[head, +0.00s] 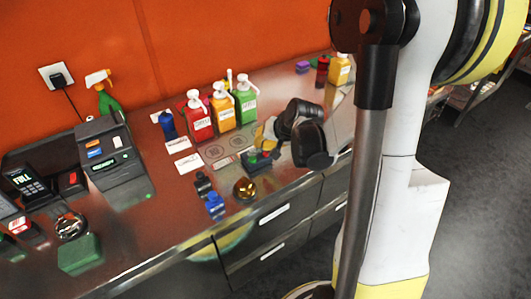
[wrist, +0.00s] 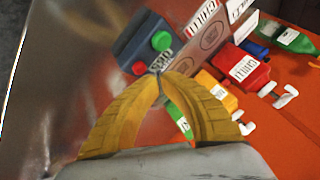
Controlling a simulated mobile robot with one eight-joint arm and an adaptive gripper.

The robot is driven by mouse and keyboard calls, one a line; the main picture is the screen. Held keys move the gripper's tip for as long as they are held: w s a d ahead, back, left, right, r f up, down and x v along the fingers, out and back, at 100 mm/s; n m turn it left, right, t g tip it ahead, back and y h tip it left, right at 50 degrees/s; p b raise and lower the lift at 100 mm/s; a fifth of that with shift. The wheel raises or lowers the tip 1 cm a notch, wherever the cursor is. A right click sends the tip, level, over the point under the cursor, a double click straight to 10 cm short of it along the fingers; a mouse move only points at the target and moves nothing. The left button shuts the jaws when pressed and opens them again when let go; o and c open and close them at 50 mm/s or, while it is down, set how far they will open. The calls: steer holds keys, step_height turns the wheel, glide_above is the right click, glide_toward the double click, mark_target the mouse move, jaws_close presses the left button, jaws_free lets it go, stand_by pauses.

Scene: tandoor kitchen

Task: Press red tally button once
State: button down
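The dark button box (wrist: 143,42) sits on the metal counter in the wrist view, with a red button (wrist: 140,68) and a green button (wrist: 161,41) on its top. A small white label lies along its near edge. The box also shows in the head view (head: 258,165), close to my gripper. My gripper (wrist: 163,77) has yellow fingers whose tips meet, with nothing seen between them. The tips appear just off the label edge of the box, beside the red button. Whether they touch the box cannot be told.
Red, orange and green pump bottles (head: 222,108) stand behind the box. A brass-coloured round object (head: 245,189) and blue-capped small bottles (head: 215,206) are near the counter's front edge. A till (head: 110,160) and card reader (head: 26,180) stand left.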

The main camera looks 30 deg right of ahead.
mark_target(263, 154)
steer(key=shift+f, duration=0.15)
steer(key=shift+f+b, duration=0.3)
steer(key=shift+b, duration=0.15)
steer(key=shift+f+b, duration=0.45)
steer(key=shift+b, duration=0.05)
stand_by(0.6)
steer(key=shift+r, duration=0.1)
steer(key=shift+r+p, duration=0.7)
steer(key=shift+r, duration=0.15)
steer(key=shift+r+p, duration=1.9)
steer(key=shift+r, duration=0.55)
